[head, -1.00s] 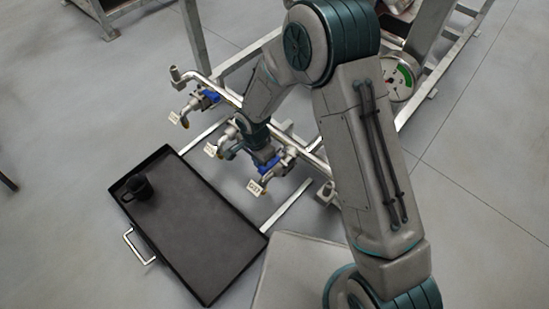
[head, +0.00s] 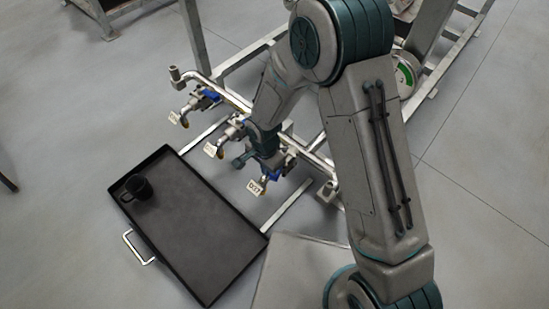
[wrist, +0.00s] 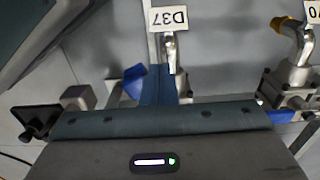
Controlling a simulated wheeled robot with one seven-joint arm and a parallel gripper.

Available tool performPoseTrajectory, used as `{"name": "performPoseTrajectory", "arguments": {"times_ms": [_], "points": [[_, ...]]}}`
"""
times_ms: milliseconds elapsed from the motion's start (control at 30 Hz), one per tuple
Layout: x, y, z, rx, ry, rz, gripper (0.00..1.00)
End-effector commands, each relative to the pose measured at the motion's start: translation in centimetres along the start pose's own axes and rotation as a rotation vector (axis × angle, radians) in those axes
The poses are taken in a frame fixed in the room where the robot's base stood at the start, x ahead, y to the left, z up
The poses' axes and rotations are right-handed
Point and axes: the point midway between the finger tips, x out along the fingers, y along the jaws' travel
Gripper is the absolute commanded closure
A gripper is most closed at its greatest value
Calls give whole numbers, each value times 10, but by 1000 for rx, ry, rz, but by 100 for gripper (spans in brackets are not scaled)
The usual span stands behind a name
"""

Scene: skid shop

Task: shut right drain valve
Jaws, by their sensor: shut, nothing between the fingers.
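The right drain valve (head: 263,184) is at the right end of the pipe in the head view, with a blue lever (head: 273,175) and a white tag (head: 254,187). In the wrist view its tag reads D37 (wrist: 168,18), above a metal spout (wrist: 169,52). Its blue lever (wrist: 134,82) shows left of my gripper's fingers. My gripper (wrist: 158,86) is shut and empty, right at this valve, and hides part of its body and lever. In the head view my gripper (head: 266,163) is just above the valve. I cannot tell whether the fingers touch the lever.
A middle valve (head: 229,134) and a left valve (head: 198,102) sit on the same pipe. The middle valve's blue lever shows in the wrist view (wrist: 277,115). A black tray (head: 205,235) with a black mug (head: 137,187) lies on the floor below. A gauge (head: 404,78) stands behind my arm.

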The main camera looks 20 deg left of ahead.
Motion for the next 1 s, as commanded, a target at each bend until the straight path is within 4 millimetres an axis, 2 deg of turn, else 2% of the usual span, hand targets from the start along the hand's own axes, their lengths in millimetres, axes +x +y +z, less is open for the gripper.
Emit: {"name": "performPoseTrajectory", "arguments": {"times_ms": [400, 733, 1000], "points": [[0, 4, -1, 1, 0, 0, 100], [0, 22, -6, 2, 1, 1, 100], [0, 24, -7, 0, 0, -1, 100]]}}
